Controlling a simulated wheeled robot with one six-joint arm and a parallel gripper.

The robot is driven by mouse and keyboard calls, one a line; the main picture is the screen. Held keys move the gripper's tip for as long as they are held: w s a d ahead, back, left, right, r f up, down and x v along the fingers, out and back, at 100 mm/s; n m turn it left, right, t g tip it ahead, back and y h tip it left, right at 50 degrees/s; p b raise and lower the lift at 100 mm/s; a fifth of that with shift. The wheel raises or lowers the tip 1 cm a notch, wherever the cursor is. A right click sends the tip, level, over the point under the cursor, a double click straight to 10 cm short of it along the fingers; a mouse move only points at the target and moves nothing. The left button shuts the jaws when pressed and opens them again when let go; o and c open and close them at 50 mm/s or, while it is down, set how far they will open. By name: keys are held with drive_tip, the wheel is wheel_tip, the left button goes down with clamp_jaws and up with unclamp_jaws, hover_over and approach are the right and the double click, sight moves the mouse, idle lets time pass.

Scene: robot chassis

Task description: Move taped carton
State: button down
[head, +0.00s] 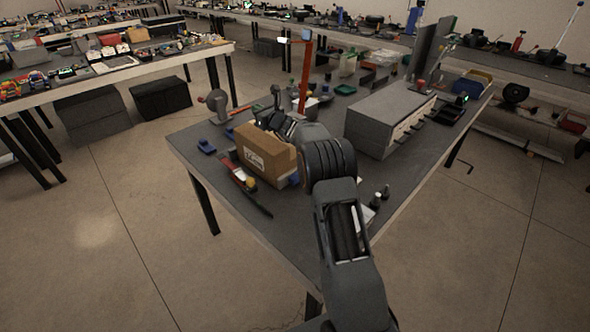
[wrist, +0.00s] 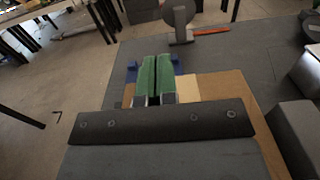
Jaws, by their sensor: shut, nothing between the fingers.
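The taped carton (head: 262,153) is a brown box with a printed label on its front side, resting on the dark workbench. My arm reaches across its top right in the head view, covering part of it. In the wrist view the carton's brown top (wrist: 222,88) with a pale tape strip (wrist: 187,88) shows just beyond my wrist and right of the fingers. My gripper (wrist: 156,64) has green finger pads that are together with nothing between them. It appears above the carton's edge; whether it touches is unclear. In the head view the fingertips are not clear.
The workbench (head: 240,207) holds a red-handled tool (head: 238,175) in front of the carton and blue pieces (head: 206,146) to its left. A grey cabinet (head: 388,115) stands to the right. A round-headed stand (wrist: 179,20) and red post (head: 305,80) rise behind the carton.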

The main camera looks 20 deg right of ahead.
drive_tip(key=p, duration=0.2)
hover_over(290, 164)
drive_tip(key=v, duration=0.4)
drive_tip(key=f, duration=1.5)
drive_tip(key=shift+w, duration=0.25)
drive_tip(key=shift+w+a, duration=0.25)
drive_tip(key=shift+w, duration=0.2)
drive_tip(key=shift+w+a+f+b, duration=0.15)
drive_tip(key=shift+w+b, duration=0.3)
drive_tip(key=shift+b, duration=0.3)
drive_tip(key=shift+w+a, duration=0.1)
drive_tip(key=shift+w, duration=0.1)
drive_tip(key=shift+r, duration=0.35)
drive_tip(key=shift+s, duration=0.1)
